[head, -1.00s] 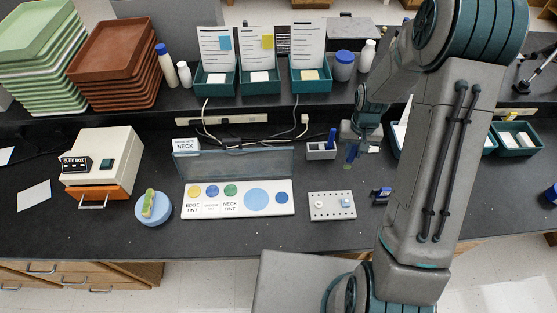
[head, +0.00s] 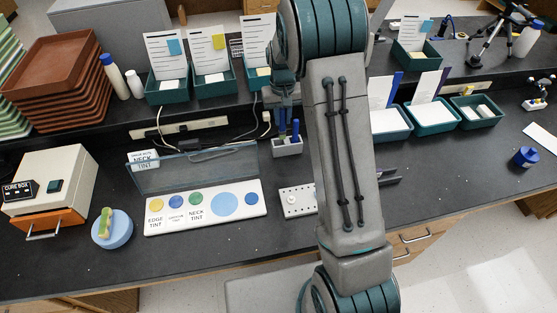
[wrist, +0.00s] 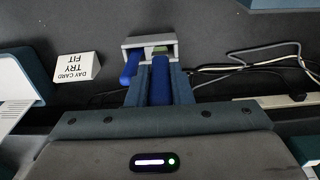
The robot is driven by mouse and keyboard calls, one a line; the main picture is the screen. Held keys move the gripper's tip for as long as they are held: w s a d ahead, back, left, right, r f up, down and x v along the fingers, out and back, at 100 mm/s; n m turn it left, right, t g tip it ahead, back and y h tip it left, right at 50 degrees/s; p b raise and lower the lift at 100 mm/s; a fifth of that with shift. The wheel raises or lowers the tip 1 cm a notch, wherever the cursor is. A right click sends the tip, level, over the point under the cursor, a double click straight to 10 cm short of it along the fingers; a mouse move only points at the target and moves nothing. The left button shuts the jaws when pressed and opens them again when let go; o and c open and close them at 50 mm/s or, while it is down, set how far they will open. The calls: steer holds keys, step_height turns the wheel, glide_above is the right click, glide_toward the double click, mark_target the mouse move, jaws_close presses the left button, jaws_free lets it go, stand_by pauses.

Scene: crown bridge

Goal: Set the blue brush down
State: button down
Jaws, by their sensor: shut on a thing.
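The blue brush (head: 282,124) is upright in my gripper (head: 283,108), over the left part of the small grey holder (head: 288,149). In the wrist view, the jaws (wrist: 160,82) are shut on the blue brush handle (wrist: 160,72), and the holder (wrist: 134,43) lies just beyond the fingertips. The brush's lower end is at or in the holder; how deep it sits is unclear. A second blue brush (head: 295,129) stands in the right part of the holder, beside the held one. It also shows in the wrist view (wrist: 130,68).
A paint palette (head: 208,220) with an open clear lid (head: 192,168) lies left of the holder. A perforated block (head: 296,202) sits in front, partly behind my arm. Cables (head: 215,143) and teal card trays (head: 434,117) are behind and to the right.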

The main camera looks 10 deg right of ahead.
step_height(320, 180, down, 9)
steer(key=w, duration=0.2)
steer(key=shift+a, duration=0.25)
stand_by(0.4)
steer(key=shift+f, duration=0.15)
steer(key=shift+w+f, duration=0.1)
steer(key=shift+f, duration=0.1)
steer(key=c, duration=1.3)
jaws_free()
steer(key=shift+r, duration=0.1)
steer(key=shift+r, duration=0.15)
